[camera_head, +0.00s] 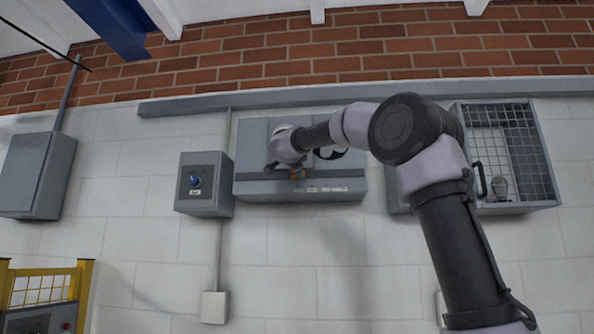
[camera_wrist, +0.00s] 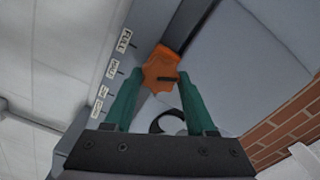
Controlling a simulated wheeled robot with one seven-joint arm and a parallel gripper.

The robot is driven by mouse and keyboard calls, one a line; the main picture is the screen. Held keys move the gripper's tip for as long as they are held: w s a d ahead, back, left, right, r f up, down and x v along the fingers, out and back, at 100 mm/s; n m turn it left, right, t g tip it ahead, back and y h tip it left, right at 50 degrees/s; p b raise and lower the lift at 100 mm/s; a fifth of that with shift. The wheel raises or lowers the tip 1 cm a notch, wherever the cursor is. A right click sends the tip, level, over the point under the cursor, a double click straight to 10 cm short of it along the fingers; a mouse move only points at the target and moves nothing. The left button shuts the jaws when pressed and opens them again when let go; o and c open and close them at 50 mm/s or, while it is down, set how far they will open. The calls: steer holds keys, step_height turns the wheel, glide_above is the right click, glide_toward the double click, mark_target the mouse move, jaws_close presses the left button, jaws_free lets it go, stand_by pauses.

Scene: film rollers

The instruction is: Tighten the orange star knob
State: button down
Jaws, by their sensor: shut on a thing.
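The orange star knob (camera_wrist: 158,62) sits on the grey panel in the wrist view, with a short dark mark on its face. It also shows as a small orange patch under my wrist in the head view (camera_head: 297,175). My gripper (camera_wrist: 160,76) has its two green fingers on either side of the knob and is shut on it. White labels (camera_wrist: 123,40) run along the panel beside the knob; one seems to read FULL. The grey panel (camera_head: 345,183) is on the wall in the head view, partly hidden by my arm.
A grey box with a blue knob (camera_head: 196,181) is left of the panel. A mesh-fronted cabinet (camera_head: 505,150) is to the right, behind my arm. A grey cabinet (camera_head: 35,175) hangs at far left, above a yellow frame (camera_head: 84,285). A black ring (camera_wrist: 168,122) shows near my fingers.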

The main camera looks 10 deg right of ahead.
steer(key=shift+f+m, duration=0.15)
steer(key=shift+m, duration=1.85)
steer(key=shift+c, duration=1.1)
jaws_free()
steer(key=v, duration=1)
steer(key=shift+s+a, duration=0.15)
steer(key=shift+s, duration=0.25)
